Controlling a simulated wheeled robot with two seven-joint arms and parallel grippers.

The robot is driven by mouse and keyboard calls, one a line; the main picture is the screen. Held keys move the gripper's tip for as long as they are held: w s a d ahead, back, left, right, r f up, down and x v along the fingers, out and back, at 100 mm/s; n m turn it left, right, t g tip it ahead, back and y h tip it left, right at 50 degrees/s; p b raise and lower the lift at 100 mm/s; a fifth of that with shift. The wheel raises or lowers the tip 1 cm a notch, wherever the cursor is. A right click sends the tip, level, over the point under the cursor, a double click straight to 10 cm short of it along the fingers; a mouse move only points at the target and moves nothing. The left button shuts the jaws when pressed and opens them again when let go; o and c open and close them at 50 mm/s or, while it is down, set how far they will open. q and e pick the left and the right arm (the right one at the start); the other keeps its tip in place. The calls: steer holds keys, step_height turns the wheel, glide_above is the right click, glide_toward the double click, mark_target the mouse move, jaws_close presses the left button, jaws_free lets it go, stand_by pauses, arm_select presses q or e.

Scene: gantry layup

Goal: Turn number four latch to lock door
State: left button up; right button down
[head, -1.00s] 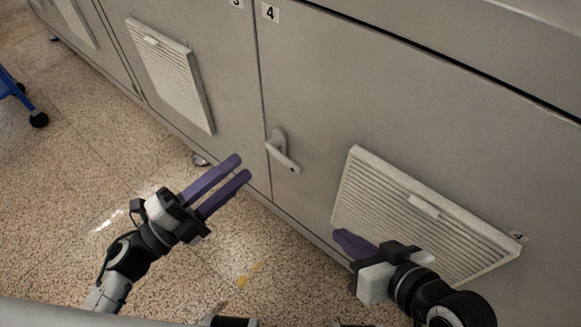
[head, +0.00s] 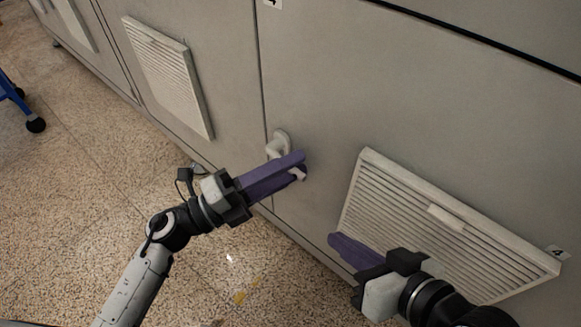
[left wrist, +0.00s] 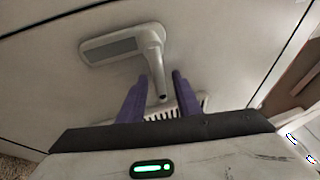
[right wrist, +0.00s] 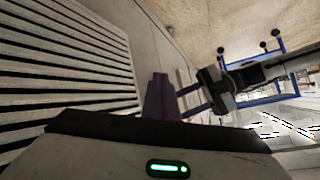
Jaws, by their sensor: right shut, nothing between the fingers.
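My right gripper (head: 335,241) is shut and empty, low in front of the door's vent.
A slatted vent (head: 450,215) stands out from the door to the right of the latch. Another vent (head: 168,75) is on the neighbouring door to the left. The speckled floor (head: 75,170) is clear at left, apart from a blue wheeled frame (head: 12,95) at the edge.

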arm_select(q)
steer(key=shift+w+d, duration=0.15)
steer(key=shift+d, duration=0.05)
steer(key=shift+c, duration=0.4)
jaws_close()
